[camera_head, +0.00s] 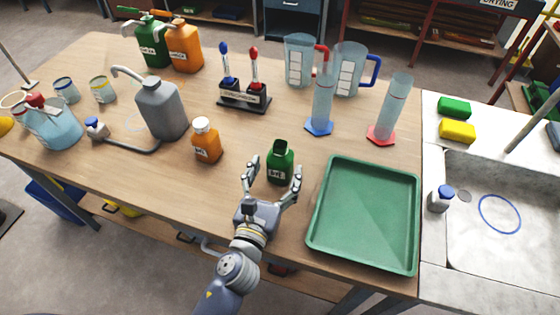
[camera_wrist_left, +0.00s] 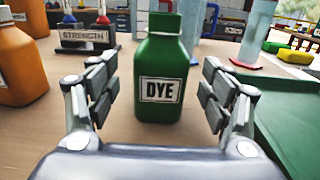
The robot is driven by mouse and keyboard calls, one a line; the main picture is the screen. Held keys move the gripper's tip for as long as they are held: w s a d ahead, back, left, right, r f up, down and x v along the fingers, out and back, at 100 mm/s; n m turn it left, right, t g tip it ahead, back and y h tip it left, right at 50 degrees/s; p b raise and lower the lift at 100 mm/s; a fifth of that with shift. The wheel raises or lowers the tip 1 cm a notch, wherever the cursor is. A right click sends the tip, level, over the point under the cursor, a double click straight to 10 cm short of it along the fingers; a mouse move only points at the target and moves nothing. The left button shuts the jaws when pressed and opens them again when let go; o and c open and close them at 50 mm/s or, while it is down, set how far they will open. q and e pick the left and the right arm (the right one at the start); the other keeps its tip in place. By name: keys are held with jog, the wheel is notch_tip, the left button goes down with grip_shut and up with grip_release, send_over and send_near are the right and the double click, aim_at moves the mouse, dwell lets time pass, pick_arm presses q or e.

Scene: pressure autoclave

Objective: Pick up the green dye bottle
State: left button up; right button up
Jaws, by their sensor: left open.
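The green dye bottle (camera_head: 281,164) stands upright on the wooden table, near the front and just left of the green tray. In the left wrist view the bottle (camera_wrist_left: 162,68) faces me with its DYE label. My left gripper (camera_head: 272,172) is open, with one finger on each side of the bottle's near part. In the left wrist view the gripper (camera_wrist_left: 160,95) shows a gap between each finger and the bottle. My right gripper is in neither view.
An orange bottle (camera_head: 206,141) stands left of the green bottle. The green tray (camera_head: 364,262) lies close on the right. A strength stand (camera_head: 244,103), a blue-based cylinder (camera_head: 320,128) and a grey jug (camera_head: 160,108) stand farther back. A sink (camera_head: 500,220) is at far right.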

aim_at(280, 160)
pick_arm(q)
jog(key=x, duration=0.4)
jog(key=shift+r+p, duration=0.1)
jog(key=shift+p, duration=0.2)
jog(key=shift+s, duration=0.1)
jog(key=c, duration=1.4)
jog(key=shift+r, duration=0.1)
